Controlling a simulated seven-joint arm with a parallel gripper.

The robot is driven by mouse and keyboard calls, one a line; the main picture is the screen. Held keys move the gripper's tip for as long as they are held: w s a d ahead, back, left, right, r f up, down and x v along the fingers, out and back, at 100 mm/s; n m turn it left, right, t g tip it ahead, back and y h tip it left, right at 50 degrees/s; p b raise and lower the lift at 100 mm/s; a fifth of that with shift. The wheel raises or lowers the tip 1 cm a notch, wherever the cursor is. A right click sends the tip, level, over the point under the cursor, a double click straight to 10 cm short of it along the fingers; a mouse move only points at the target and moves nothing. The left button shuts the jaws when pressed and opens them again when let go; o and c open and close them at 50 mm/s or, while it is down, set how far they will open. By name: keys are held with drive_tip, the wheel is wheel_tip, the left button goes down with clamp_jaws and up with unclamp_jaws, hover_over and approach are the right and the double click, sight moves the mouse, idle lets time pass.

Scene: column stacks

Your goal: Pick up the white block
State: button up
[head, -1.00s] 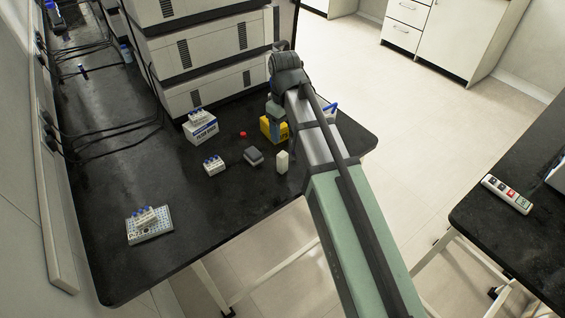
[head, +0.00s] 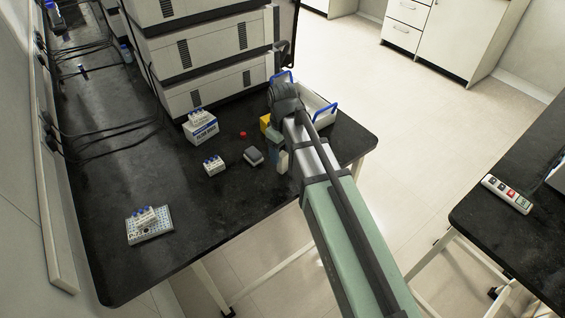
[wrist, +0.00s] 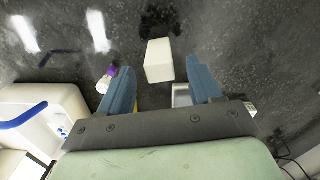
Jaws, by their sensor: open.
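The white block (head: 283,162) stands upright on the black bench near its front edge, partly covered by my arm in the head view. In the wrist view the white block (wrist: 158,60) shows just beyond and between the fingertips. My gripper (wrist: 158,68) is open, with its two blue fingers apart and nothing held between them. In the head view my gripper (head: 276,150) is right beside the block, and its fingers are partly hidden. I cannot tell how far above the bench the fingertips are.

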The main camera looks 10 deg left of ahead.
sight(283, 161)
drive_tip(key=shift+f, duration=2.55)
drive_tip(key=shift+c, duration=0.4)
drive_tip(key=c, duration=1)
drive_tip(key=shift+o, duration=0.2)
drive_tip(key=shift+r, duration=0.15)
